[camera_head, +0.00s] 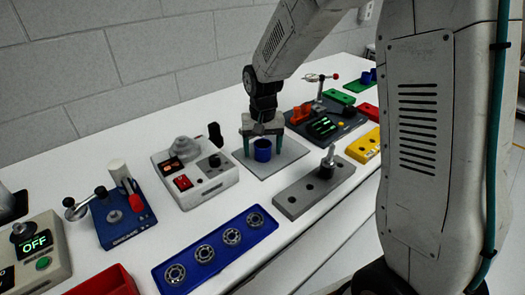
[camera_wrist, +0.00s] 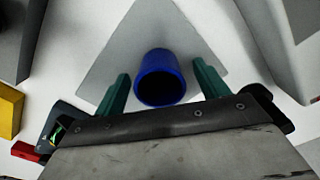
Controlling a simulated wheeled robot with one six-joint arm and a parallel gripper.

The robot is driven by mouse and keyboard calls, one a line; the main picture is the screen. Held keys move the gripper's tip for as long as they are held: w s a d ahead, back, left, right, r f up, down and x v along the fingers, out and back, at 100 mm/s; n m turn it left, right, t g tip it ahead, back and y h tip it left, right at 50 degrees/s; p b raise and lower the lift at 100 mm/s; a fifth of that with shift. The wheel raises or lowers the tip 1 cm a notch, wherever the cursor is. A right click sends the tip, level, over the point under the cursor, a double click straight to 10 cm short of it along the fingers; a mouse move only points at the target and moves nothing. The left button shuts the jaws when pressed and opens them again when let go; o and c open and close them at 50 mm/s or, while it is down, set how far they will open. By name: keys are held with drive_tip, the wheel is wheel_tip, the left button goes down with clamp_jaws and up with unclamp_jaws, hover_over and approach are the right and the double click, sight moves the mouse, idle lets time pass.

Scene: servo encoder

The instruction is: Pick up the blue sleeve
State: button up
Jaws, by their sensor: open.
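The blue sleeve (camera_head: 262,150) stands upright on a flat light-grey plate (camera_head: 284,158) in the head view. In the wrist view the blue sleeve (camera_wrist: 161,80) shows its round rim and dark hollow inside. My gripper (camera_head: 260,148) is above the plate with its green fingers down on either side of the sleeve. In the wrist view my gripper (camera_wrist: 161,88) is open, with a visible gap between each finger and the sleeve. The wrist view does not show clearly how far down the fingers reach.
A white box with a red switch (camera_head: 195,172) stands close to the left. A grey block with holes and a peg (camera_head: 313,188) lies in front at right. A dark device with a green display (camera_head: 322,124) stands behind right. A blue tray (camera_head: 216,245) holds several bearings.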

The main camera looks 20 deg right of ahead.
drive_tip(key=c, duration=1)
drive_tip(key=shift+r, duration=0.1)
